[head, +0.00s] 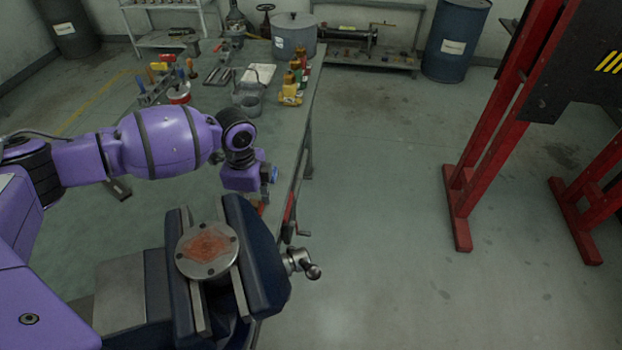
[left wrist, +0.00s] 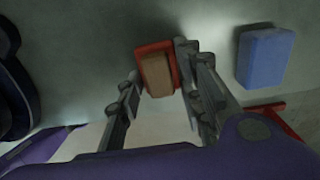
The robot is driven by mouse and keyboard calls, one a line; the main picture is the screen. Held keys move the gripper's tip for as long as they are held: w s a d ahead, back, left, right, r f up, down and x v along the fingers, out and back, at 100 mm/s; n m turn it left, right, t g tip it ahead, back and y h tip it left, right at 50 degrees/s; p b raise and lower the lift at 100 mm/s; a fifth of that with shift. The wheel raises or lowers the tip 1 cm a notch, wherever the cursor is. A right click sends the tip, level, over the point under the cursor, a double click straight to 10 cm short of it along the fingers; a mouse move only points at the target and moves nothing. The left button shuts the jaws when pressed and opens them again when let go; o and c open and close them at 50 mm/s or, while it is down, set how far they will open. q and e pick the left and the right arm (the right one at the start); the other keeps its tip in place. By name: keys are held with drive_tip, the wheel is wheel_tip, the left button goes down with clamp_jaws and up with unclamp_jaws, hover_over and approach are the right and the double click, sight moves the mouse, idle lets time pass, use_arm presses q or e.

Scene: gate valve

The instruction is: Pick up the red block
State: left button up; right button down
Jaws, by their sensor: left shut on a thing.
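The red block (left wrist: 170,50) is in the left wrist view, with a brown face turned to the camera. It sits between the fingers of my left gripper (left wrist: 158,62), which is shut on it. In the head view my purple left arm reaches over the workbench, and the gripper body points down near the bench's right edge. Its fingertips are mostly hidden there behind the vise. I cannot tell whether the block is off the bench. My right gripper is not in view.
A blue block (left wrist: 264,57) lies right of the gripper. A vise (head: 262,262) with a round metal flange (head: 207,250) stands close in front. Bottles (head: 291,92), a glass jar (head: 247,100) and a pot (head: 293,36) are farther back. A red stand (head: 505,110) is at right.

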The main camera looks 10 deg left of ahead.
use_arm(q)
drive_tip(key=shift+c, duration=0.4)
wheel_tip(320, 180, up, 10)
drive_tip(key=shift+f, duration=0.1)
